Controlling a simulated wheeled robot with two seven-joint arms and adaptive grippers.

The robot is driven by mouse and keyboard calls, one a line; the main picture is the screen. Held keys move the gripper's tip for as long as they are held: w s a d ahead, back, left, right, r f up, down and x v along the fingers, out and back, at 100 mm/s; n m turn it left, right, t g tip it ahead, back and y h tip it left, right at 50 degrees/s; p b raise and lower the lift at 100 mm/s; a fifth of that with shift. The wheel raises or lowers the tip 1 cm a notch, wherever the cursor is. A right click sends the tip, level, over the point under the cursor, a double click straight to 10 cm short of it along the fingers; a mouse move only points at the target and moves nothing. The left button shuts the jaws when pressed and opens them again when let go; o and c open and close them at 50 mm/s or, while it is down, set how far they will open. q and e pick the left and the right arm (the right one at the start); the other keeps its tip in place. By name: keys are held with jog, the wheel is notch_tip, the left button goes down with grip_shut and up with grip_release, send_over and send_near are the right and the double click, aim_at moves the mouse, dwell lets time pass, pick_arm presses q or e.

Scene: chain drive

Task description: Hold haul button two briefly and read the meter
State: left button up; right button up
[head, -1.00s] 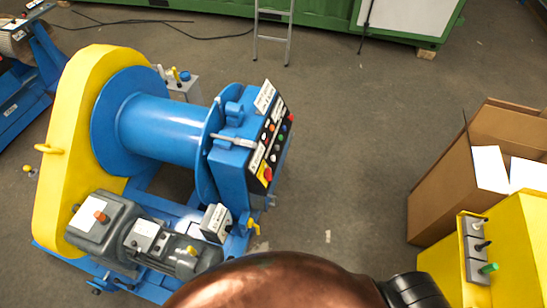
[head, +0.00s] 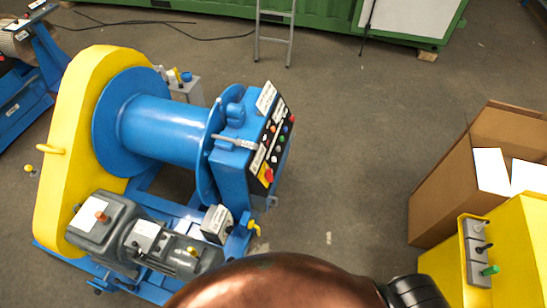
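A blue winch with a large drum (head: 165,128) and a yellow chain guard (head: 75,150) stands at the left. On its right side a blue box carries a tilted black control panel (head: 272,140) with several small coloured buttons, white labels and a red knob on a yellow plate (head: 267,174). The button labels are too small to read, so I cannot tell which is haul button two. No meter can be made out clearly. Neither of my grippers is in view; a copper-coloured rounded part, likely mine, fills the bottom centre.
A cardboard box (head: 440,195) with white sheets stands at the right. In front of it is a yellow housing (head: 520,255) with a grey switch strip (head: 477,252). A ladder (head: 274,35) leans on a green container at the back. The floor between is clear.

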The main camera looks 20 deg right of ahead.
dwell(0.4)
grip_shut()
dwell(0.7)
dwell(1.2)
